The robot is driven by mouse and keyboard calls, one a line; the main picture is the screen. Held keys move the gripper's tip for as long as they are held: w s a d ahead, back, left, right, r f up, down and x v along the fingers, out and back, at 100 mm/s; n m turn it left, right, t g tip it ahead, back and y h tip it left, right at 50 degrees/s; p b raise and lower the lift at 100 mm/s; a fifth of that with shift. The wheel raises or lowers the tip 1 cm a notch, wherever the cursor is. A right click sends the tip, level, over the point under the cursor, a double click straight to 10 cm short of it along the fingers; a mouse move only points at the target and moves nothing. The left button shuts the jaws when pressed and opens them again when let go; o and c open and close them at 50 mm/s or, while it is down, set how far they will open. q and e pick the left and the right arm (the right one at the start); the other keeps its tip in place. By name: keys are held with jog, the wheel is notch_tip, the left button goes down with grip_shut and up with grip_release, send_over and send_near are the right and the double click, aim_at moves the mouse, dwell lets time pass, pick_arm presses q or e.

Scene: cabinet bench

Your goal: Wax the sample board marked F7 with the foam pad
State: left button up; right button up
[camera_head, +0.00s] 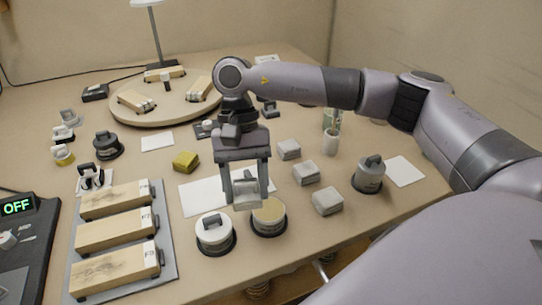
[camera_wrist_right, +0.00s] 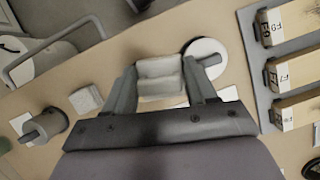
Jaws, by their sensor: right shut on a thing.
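My right gripper (camera_head: 246,188) is shut on a pale grey foam pad (camera_head: 246,197). The pad is held above the bench, just behind an open tin of tan wax (camera_head: 268,216) in the head view; whether it touches the tin cannot be told. The pad also shows between the fingers in the right wrist view (camera_wrist_right: 160,78). The board marked F7 (camera_head: 112,231) is the middle of three wooden boards on a grey tray at the front left. Its label shows in the right wrist view (camera_wrist_right: 283,76). My left gripper is not in view.
A white-lidded tin (camera_head: 214,231) stands left of the wax tin. Grey blocks (camera_head: 305,173) and a grey handled pot (camera_head: 369,176) are to the right. A yellow sponge (camera_head: 186,161), white sheet (camera_head: 200,197) and round turntable (camera_head: 125,112) lie behind. A device reading OFF (camera_head: 17,207) is far left.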

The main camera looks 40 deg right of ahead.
jog(key=m+p, duration=0.1)
jog(key=m, duration=0.1)
jog(key=d+m+t+y+p, duration=0.1)
jog(key=m, duration=0.1)
jog(key=d+m+t+y+p, duration=0.1)
jog(key=m, duration=0.2)
jog(key=shift+s+d+r+p, duration=0.1)
jog(key=shift+d+r+p, duration=0.1)
jog(key=shift+r+p, duration=0.15)
jog(key=shift+d+f+m+t+y, duration=0.1)
jog(key=shift+d+f+m+t, duration=0.3)
jog(key=shift+f+m, duration=0.45)
jog(key=shift+d+f+m+t+y, duration=0.1)
jog(key=shift+d+f+m+t, duration=0.15)
jog(key=shift+d+f+m, duration=0.55)
jog(key=shift+d+f+m+t+y, duration=0.15)
jog(key=shift+f+m+t, duration=0.2)
jog(key=shift+f+m, duration=0.55)
jog(key=shift+f+m+b, duration=0.25)
jog(key=shift+f+b, duration=0.15)
jog(key=shift+b, duration=0.05)
jog(key=shift+f+b, duration=0.55)
jog(key=shift+b, duration=0.1)
